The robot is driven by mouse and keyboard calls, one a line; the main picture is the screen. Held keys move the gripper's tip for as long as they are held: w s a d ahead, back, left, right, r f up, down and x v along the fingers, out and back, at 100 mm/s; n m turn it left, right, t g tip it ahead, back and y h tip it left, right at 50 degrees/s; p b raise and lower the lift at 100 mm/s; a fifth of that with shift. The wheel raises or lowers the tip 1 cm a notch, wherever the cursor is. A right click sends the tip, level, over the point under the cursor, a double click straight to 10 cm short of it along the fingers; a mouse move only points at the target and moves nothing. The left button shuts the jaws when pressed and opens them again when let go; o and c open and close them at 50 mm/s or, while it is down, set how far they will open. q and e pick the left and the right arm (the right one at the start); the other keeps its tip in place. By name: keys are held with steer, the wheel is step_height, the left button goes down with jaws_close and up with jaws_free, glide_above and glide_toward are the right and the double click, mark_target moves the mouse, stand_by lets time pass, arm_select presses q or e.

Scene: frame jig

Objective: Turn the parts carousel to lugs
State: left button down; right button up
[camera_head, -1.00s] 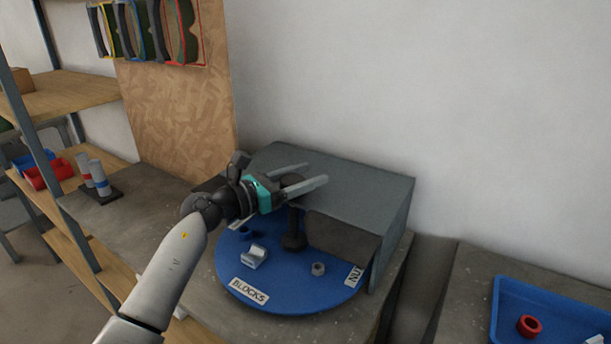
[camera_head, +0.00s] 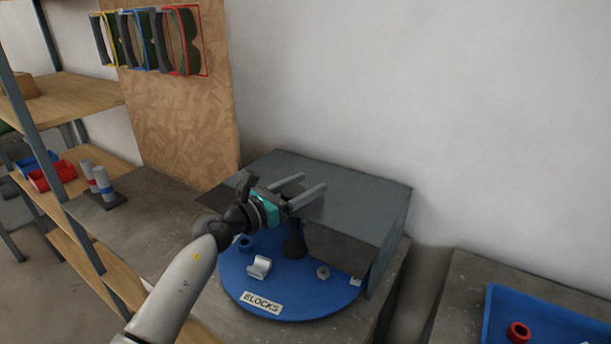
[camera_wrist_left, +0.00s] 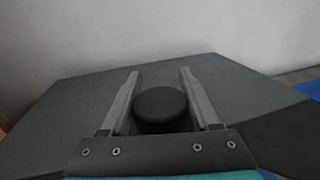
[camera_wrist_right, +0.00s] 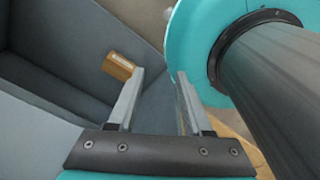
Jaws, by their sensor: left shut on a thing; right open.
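The parts carousel is a blue disc (camera_head: 290,301) partly under a grey box-like cover (camera_head: 350,195). A BLOCKS label (camera_head: 261,303) faces the front, with a light grey block (camera_head: 259,266) behind it. A grey nut (camera_head: 322,272) lies to the right, and part of a white label (camera_head: 355,281) shows by the cover's edge. My left gripper (camera_head: 306,190) is shut on the dark upright knob (camera_head: 293,241), whose round top (camera_wrist_left: 161,108) sits between the fingers in the left wrist view. My right gripper (camera_wrist_right: 158,100) is open and empty, outside the head view. No LUGS label is visible.
A blue tray (camera_head: 555,312) with a red ring (camera_head: 518,332) is at the right. Shelves (camera_head: 75,97) stand at the left. In the right wrist view, a small orange-brown labelled object (camera_wrist_right: 118,66) lies by grey walls. A dark blue ring (camera_head: 246,243) sits on the disc.

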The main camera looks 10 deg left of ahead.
arm_select(q)
steer(key=shift+w+a+r+n+t+y+p, duration=0.15)
steer(key=shift+n+t+y+p, duration=0.4)
steer(key=shift+y+p, duration=0.6)
steer(key=shift+a+f+n+t+y+p, duration=0.1)
steer(key=shift+n+t+y+p, duration=0.5)
steer(key=shift+p, duration=0.9)
steer(key=shift+w+a+r+n+t+y+p, duration=0.15)
steer(key=shift+n+t+y+p, duration=0.1)
steer(key=shift+n+y+p, duration=0.9)
steer(key=y+p, duration=0.1)
steer(key=n+y+p, duration=0.1)
steer(key=shift+a+f+y+p, duration=0.15)
steer(key=shift+a+y+p, duration=0.15)
steer(key=shift+p, duration=0.1)
steer(key=shift+a+n+t+y+p, duration=0.15)
steer(key=shift+n+y+p, duration=0.15)
steer(key=shift+n+y, duration=0.4)
steer(key=shift+a+n+t+y+p, duration=0.15)
steer(key=shift+n+y+p, duration=0.2)
steer(key=shift+y, duration=0.55)
steer(key=shift+a+f+n+y, duration=0.1)
steer(key=shift+n+y, duration=0.55)
steer(key=shift+y, duration=0.25)
steer(key=shift+s+a+n+y, duration=0.15)
steer(key=shift+n+y, duration=0.35)
steer(key=shift+y, duration=0.3)
steer(key=shift+a+n+g+y, duration=0.1)
steer(key=shift+n+g+y, duration=0.3)
steer(key=shift+y, duration=0.2)
